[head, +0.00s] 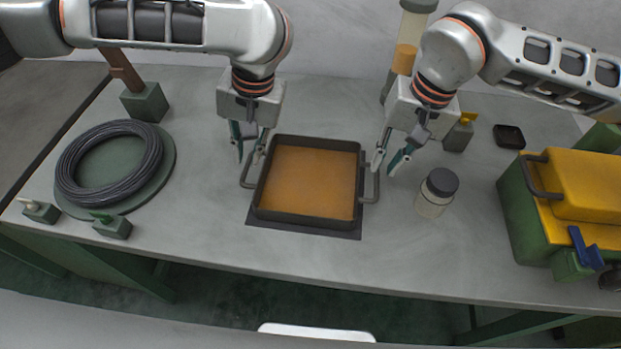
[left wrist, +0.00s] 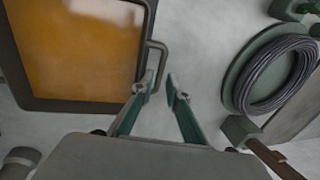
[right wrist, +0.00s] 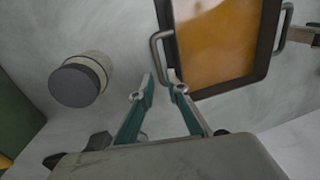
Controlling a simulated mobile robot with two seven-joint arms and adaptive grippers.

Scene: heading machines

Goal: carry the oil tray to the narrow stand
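The oil tray (head: 357,205) is a dark rectangular pan of amber oil with a handle on its left and right sides. It lies on a dark flat plate (head: 300,231) on the grey bench. My left gripper (head: 249,153) is open just above the left handle (head: 246,176); in the left wrist view its fingertips are close to that handle (left wrist: 163,62). My right gripper (head: 386,168) is open by the right handle (head: 374,186), which is near its fingertips in the right wrist view (right wrist: 154,45). Neither handle is clearly gripped. I cannot identify the narrow stand.
A dark-lidded jar (head: 436,194) stands right of the tray. A green and yellow box (head: 531,221) is at the right. A wire coil (head: 107,163) lies on a round green plate at the left, near small green blocks (head: 113,228). The bench in front of the tray is clear.

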